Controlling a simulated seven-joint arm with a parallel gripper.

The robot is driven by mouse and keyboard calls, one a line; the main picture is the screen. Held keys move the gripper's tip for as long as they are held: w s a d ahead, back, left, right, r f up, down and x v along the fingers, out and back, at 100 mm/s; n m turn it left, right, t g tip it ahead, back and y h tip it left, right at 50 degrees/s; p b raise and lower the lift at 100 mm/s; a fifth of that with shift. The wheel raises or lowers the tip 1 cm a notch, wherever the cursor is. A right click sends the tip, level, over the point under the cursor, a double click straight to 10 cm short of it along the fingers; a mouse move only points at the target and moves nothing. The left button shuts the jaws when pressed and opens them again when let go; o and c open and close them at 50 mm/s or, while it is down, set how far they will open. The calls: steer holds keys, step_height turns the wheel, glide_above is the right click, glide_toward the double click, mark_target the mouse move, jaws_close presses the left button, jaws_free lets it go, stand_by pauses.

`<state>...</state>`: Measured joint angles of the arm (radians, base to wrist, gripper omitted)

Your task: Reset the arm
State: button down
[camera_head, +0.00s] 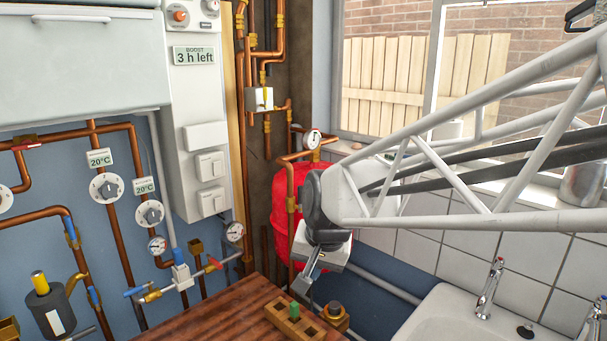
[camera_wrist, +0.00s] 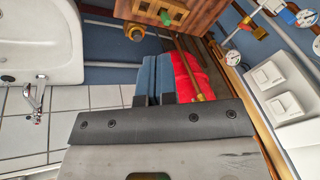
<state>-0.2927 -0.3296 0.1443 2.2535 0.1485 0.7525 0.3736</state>
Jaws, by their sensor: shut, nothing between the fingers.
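My arm, a white lattice of struts, reaches in from the right in the head view. My gripper (camera_head: 302,284) points down and a little left, above and behind the right end of the wooden worktop, in front of the red tank (camera_head: 283,205). In the wrist view my gripper (camera_wrist: 156,60) has its two blue fingers close together and nothing held between them. The red tank (camera_wrist: 190,76) shows just right of the fingers there. The rotary ironer cannot be made out in either view.
A wooden worktop (camera_head: 225,318) carries a block with a green peg (camera_head: 294,311). A white sink with a tap (camera_head: 490,288) is at right. Copper pipes, gauges and valves cover the left wall beside a white control box (camera_head: 196,110). A window is behind my arm.

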steer(key=s+d+f+n+h, duration=0.1)
steer(key=s+d+f+h, duration=0.1)
steer(key=s+d, duration=1.4)
steer(key=shift+s+d+f+n+g, duration=0.2)
steer(key=shift+s+d+n+g, duration=0.2)
steer(key=shift+s, duration=0.75)
steer(key=shift+w, duration=0.1)
